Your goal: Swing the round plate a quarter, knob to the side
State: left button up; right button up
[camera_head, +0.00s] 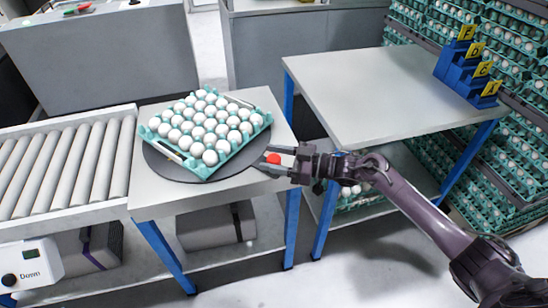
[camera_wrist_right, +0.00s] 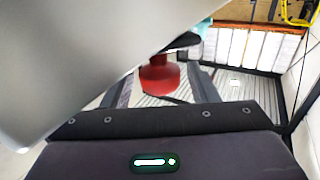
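The round plate (camera_head: 160,163) is dark grey and lies flat on a light table. A teal egg tray (camera_head: 205,174) full of white eggs sits on it and hides most of it. The red knob (camera_head: 274,158) is at the plate's right side. My right gripper (camera_head: 263,157) reaches in from the right, with its fingers on either side of the knob. In the right wrist view the red knob (camera_wrist_right: 160,78) stands between the two spread fingers, with a visible gap on each side. My left gripper is not in view.
A roller conveyor (camera_head: 70,165) adjoins the table (camera_head: 158,204) on the left. Another table (camera_head: 355,95) on the right carries blue blocks with yellow letter tags (camera_head: 467,70). Racks of egg trays (camera_head: 530,140) stand behind it. A gap of floor separates the two tables.

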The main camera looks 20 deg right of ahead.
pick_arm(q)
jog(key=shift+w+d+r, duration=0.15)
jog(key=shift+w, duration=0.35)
pick_arm(e)
jog(key=v, duration=0.7)
jog(key=shift+s+d, duration=0.2)
jog(key=shift+d, duration=0.15)
